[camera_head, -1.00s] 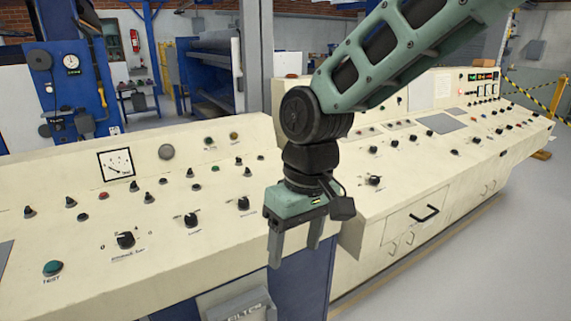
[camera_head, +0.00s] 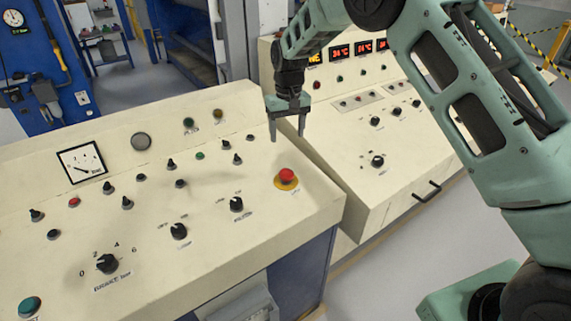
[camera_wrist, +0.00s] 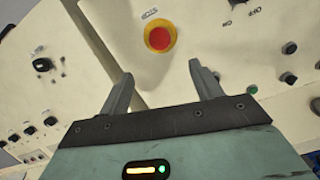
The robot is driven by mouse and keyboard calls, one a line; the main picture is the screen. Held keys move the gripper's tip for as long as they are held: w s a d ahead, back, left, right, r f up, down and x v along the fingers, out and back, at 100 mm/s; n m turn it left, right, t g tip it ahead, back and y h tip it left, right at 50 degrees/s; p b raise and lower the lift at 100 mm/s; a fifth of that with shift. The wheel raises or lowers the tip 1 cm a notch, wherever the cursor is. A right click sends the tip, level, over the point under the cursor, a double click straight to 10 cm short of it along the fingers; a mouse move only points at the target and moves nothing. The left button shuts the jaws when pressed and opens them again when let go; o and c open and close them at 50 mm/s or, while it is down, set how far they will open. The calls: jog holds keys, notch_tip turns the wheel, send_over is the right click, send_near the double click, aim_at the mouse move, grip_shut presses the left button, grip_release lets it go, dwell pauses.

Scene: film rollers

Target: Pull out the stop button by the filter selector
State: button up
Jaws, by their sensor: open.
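The stop button (camera_head: 287,176) is a red mushroom cap on a yellow ring, near the right end of the cream console top in the head view. A black filter selector knob (camera_head: 237,204), its label too small to read surely, sits to the left of it and nearer. My gripper (camera_head: 287,138) is open and empty, pointing down above the console's far right edge, behind the button. In the wrist view the stop button (camera_wrist: 159,38) lies ahead of and apart from my open fingers (camera_wrist: 157,85).
The cream console (camera_head: 262,235) carries several other knobs, a dial meter (camera_head: 82,162) and a green button (camera_head: 29,307). A second console (camera_head: 365,215) with lit red displays stands to the right, past a narrow gap. Space above the button is clear.

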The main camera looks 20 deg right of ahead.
aim_at(286, 172)
jog(key=f+p, duration=0.2)
jog(key=f, duration=0.4)
jog(key=f+p, duration=0.2)
jog(key=f, duration=0.5)
jog(key=shift+a+f, duration=0.2)
jog(key=shift+f, duration=0.1)
